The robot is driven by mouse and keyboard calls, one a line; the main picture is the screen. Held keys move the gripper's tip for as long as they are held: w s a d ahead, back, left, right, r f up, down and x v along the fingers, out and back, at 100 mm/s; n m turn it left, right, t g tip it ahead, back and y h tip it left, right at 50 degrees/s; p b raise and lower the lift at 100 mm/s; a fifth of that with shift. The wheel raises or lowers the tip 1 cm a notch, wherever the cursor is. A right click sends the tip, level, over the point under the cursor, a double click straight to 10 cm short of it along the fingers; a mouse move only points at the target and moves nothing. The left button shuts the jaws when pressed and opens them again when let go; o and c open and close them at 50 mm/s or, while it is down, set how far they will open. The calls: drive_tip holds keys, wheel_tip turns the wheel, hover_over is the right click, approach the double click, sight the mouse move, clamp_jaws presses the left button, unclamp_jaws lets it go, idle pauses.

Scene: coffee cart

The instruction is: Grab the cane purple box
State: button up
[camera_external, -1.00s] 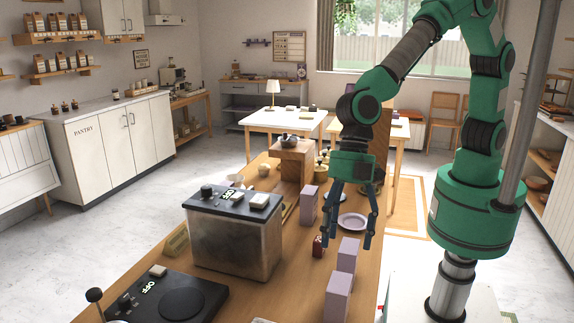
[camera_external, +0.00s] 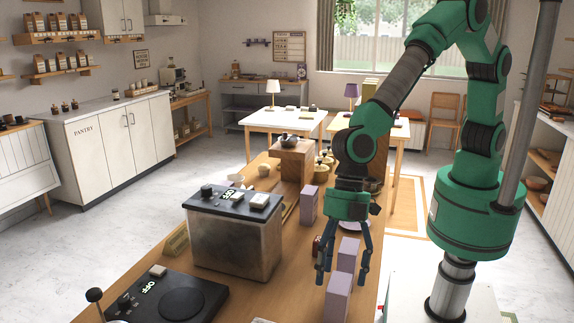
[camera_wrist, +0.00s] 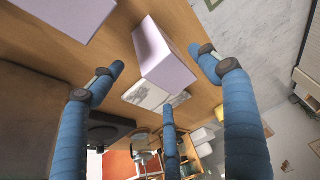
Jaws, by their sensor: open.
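Several plain light-purple boxes stand on the wooden counter. One purple box (camera_external: 348,254) is between the blue fingers of my gripper (camera_external: 342,280) in the external view, and another purple box (camera_external: 337,299) is just in front of it. A third purple box (camera_external: 308,204) stands farther back, beside the metal machine. Another purple box (camera_wrist: 75,14) is at top left. I cannot read which box is cane.
A metal machine with a dark top (camera_external: 235,240) stands left of the boxes. A black hotplate unit (camera_external: 175,302) is at the front left. A lilac plate (camera_external: 355,225) is partly hidden behind my gripper. The counter's right edge is close to the boxes.

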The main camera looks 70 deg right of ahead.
sight(334, 291)
drive_tip(key=shift+x, duration=2.6)
drive_tip(key=shift+a, duration=0.15)
drive_tip(key=shift+r, duration=0.15)
clamp_jaws()
drive_tip(key=shift+r, duration=0.1)
drive_tip(key=shift+r+p, duration=0.3)
drive_tip(key=shift+r, duration=4.6)
